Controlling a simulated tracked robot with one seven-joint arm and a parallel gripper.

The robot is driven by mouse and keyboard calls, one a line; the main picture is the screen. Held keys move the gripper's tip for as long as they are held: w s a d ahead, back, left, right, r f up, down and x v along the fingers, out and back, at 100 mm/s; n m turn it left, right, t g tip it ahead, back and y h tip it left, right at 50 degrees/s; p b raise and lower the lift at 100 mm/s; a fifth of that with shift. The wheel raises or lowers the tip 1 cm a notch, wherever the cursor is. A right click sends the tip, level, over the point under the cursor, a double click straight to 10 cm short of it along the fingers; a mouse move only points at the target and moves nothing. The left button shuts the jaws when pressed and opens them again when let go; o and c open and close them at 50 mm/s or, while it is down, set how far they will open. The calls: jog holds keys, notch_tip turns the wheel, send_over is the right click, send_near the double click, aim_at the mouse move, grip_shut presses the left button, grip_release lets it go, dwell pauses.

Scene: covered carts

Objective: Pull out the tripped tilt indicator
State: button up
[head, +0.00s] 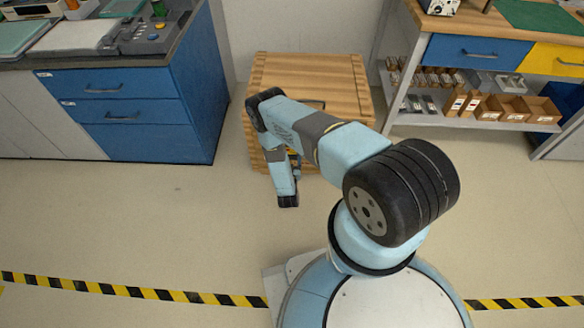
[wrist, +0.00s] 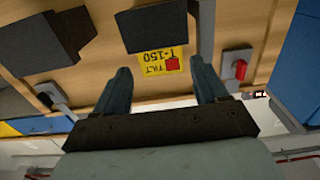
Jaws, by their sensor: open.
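A wooden crate (head: 315,75) stands on the floor against the wall, and my arm hides much of its front. In the wrist view, which looks upside down, its wooden face (wrist: 100,72) carries a yellow label reading TILT T-150 (wrist: 155,64) with a small red square (wrist: 172,64) on it. To the right is a grey plate with a red piece (wrist: 240,70); to the left is a grey plate with a black piece (wrist: 50,95). My gripper (wrist: 163,78) is open, its fingers apart either side of the label, with nothing visible between them. Contact cannot be told.
Two dark blocks (wrist: 155,26) jut from the crate's face close to the fingers. A blue drawer cabinet (head: 140,110) stands left of the crate. A workbench with shelves (head: 470,125) stands at the right. The floor (head: 150,220) before the crate is clear up to the striped tape.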

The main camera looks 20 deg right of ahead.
aim_at(291, 150)
jog(key=shift+x, duration=1.5)
jog(key=shift+c, duration=0.3)
jog(key=c, duration=0.8)
jog(key=shift+c, duration=0.2)
jog(key=shift+r, duration=0.15)
jog(key=shift+w+r, duration=0.1)
jog(key=shift+r, duration=0.2)
jog(key=shift+w+r, duration=0.1)
jog(key=shift+r, duration=0.85)
jog(key=shift+r, duration=1.6)
